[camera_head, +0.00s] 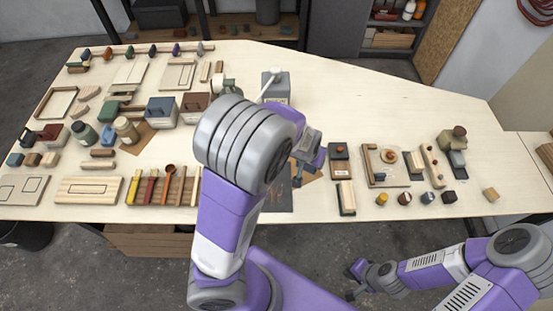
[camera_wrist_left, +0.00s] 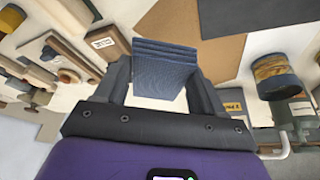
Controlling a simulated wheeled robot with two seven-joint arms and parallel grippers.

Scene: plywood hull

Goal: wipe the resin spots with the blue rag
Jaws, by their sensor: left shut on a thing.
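The blue rag (camera_wrist_left: 160,72), a folded ribbed cloth, sits between the fingers of my left gripper (camera_wrist_left: 160,85) in the left wrist view. In the head view my left gripper (camera_head: 304,160) is over the middle of the bench, partly hidden by its own arm. A dark grey sheet (camera_head: 278,200) lies below and left of it, with faint brownish marks (camera_head: 283,189) that may be resin spots; my arm covers part of it. In the wrist view the rag appears above the bench surface. My right gripper (camera_head: 351,283) is low in front of the bench, empty, with its fingers apart.
The plywood bench (camera_head: 380,90) carries several blocks and boxes at left. A spoon-and-tool rack (camera_head: 165,187) stands left of my arm. A wooden fixture (camera_head: 384,165) and small parts stand at right. Brown card (camera_wrist_left: 184,22) lies by the rag. The bench's back right is clear.

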